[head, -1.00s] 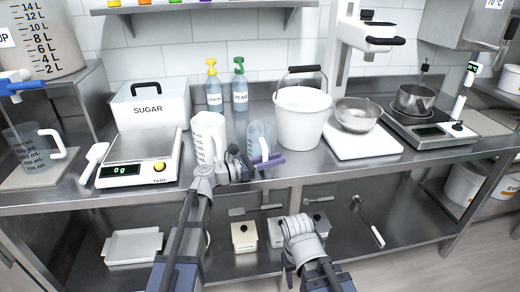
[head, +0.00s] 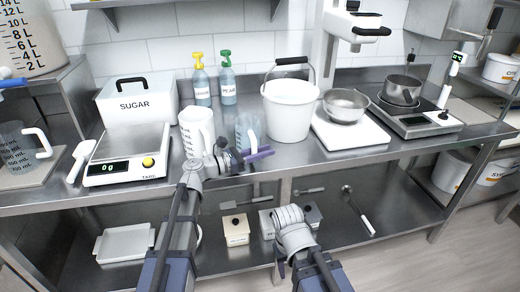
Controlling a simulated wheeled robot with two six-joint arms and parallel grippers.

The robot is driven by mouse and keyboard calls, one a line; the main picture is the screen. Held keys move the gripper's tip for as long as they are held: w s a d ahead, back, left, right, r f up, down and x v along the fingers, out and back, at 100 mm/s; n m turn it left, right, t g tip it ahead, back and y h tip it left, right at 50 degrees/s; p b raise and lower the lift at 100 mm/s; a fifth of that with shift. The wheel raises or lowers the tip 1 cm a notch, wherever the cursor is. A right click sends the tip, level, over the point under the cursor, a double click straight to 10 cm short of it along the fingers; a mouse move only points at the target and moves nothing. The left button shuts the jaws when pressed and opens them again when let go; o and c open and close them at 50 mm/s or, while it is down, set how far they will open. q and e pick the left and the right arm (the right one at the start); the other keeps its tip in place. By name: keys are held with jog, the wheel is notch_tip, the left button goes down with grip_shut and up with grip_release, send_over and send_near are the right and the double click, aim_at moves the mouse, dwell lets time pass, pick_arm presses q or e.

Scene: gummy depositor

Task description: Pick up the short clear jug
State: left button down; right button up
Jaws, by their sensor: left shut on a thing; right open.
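The short clear jug (head: 242,128) stands at the counter's front, between a taller white jug and a white bucket. Its pale handle faces me. My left gripper (head: 256,154), with purple fingers, is at the jug's front and shut on it; the wrist hides the exact contact and the jug's lower part. I cannot tell whether its base touches the counter. My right gripper (head: 281,262) is low, in front of the lower shelf, open and away from the jug.
The white jug (head: 195,128) is close left of my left gripper. The white bucket (head: 289,112) is close on the right. A scale (head: 125,155) and sugar box (head: 138,102) stand left. Two pump bottles (head: 228,84) stand behind. A steel bowl (head: 346,103) is farther right.

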pick_arm(q)
notch_tip(320, 180, up, 10)
jog(key=p, duration=0.9)
jog(key=shift+f, duration=0.15)
jog(key=c, duration=1.4)
grip_release()
grip_shut()
